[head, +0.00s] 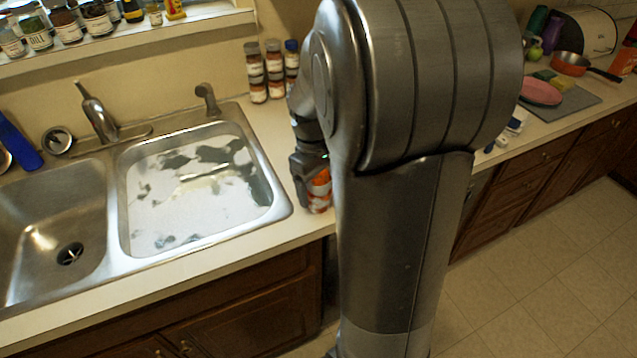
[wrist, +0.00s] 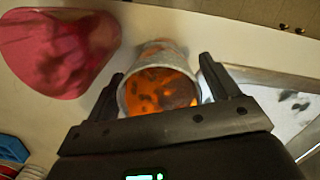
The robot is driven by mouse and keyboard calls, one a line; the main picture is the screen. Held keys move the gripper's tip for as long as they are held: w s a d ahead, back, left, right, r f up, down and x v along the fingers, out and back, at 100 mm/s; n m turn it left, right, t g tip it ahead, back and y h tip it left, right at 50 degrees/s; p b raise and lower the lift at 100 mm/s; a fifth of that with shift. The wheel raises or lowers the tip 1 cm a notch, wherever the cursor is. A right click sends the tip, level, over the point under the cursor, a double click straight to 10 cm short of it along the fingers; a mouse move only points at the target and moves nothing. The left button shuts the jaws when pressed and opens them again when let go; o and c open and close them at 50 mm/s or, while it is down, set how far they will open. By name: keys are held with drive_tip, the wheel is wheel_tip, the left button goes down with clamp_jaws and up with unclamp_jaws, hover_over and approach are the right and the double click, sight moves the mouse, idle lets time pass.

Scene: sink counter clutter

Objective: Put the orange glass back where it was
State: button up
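The orange glass (head: 319,194) stands on the counter just right of the sink, partly hidden by my gripper and arm in the head view. In the wrist view the glass (wrist: 158,88) shows its round rim and mottled orange inside between my two fingers. My gripper (wrist: 162,68) is around the glass, with one finger on each side. The left finger is close against the rim or touching it; a small gap shows at the right finger. My gripper (head: 308,168) is low at the counter in the head view.
A pink-red bowl-like object (wrist: 62,50) lies left of the glass in the wrist view. The double sink (head: 195,190) is to the left. Stacked spice jars (head: 268,70) stand behind. A cutting board (head: 575,102) with a pink plate (head: 540,91) lies far right.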

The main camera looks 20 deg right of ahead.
drive_tip(key=shift+o, duration=0.2)
wheel_tip(320, 180, up, 12)
drive_tip(key=w, duration=0.1)
drive_tip(key=s+a+m+t, duration=0.2)
drive_tip(key=s+a+t, duration=0.1)
drive_tip(key=s, duration=0.4)
drive_tip(key=s+a+r+m+t, duration=0.1)
drive_tip(key=s+a+m+t, duration=0.1)
drive_tip(key=s+a, duration=0.4)
drive_tip(key=shift+s+r+t, duration=0.25)
drive_tip(key=shift+s+t, duration=0.65)
drive_tip(key=shift+s, duration=0.1)
